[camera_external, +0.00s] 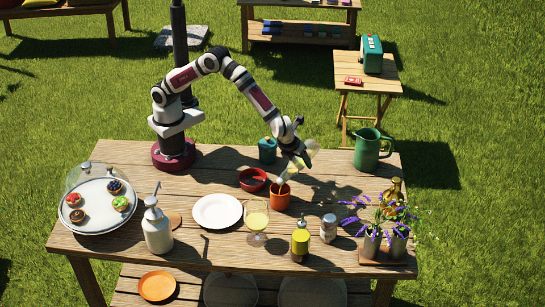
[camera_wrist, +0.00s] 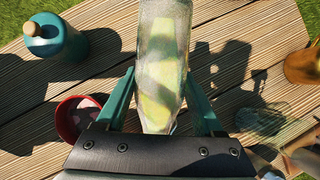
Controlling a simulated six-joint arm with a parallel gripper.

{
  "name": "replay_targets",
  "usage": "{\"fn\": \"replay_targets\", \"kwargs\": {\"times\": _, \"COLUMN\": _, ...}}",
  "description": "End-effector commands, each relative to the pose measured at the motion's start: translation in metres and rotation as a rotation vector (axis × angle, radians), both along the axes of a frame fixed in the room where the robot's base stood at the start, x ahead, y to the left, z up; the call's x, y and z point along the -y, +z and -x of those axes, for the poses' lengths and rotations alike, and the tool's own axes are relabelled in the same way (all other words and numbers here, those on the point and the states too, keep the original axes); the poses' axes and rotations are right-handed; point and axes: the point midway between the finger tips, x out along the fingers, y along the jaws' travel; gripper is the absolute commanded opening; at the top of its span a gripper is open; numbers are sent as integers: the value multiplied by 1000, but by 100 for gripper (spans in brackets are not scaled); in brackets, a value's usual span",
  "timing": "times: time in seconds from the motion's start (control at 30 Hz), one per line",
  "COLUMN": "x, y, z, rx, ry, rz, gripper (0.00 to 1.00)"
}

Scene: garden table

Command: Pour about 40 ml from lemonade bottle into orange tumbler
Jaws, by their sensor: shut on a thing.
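My gripper (camera_external: 300,160) is above the right half of the garden table, shut on the lemonade bottle (camera_external: 292,171). The bottle is clear with pale yellow liquid and is steeply tilted, its neck down and to the left. The neck end is at or just over the mouth of the orange tumbler (camera_external: 280,201), which stands upright on the table. I cannot tell whether liquid is flowing or how full the tumbler is. In the wrist view the bottle (camera_wrist: 160,65) lies between my two green fingers; the tumbler is not visible there.
A red bowl (camera_external: 252,186) is close left of the tumbler, with a teal bottle (camera_external: 267,150) behind. A stemmed glass of yellow drink (camera_external: 257,219) stands in front. A white plate (camera_external: 217,224) lies left; a green jug (camera_external: 367,152) and flower pots (camera_external: 371,246) stand right.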

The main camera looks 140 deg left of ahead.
Motion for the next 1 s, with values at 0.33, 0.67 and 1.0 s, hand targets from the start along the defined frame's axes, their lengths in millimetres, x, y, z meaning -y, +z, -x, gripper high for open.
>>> {"fn": "replay_targets", "kwargs": {"times": 0.33, "x": -7, "y": -13, "z": 2, "rx": 70, "ry": 12, "rz": 248, "gripper": 0}}
{"fn": "replay_targets", "kwargs": {"times": 0.67, "x": -15, "y": -34, "z": 4, "rx": 126, "ry": 5, "rz": 466, "gripper": 0}}
{"fn": "replay_targets", "kwargs": {"times": 1.0, "x": 6, "y": -19, "z": -2, "rx": 261, "ry": -1, "rz": 980, "gripper": 0}}
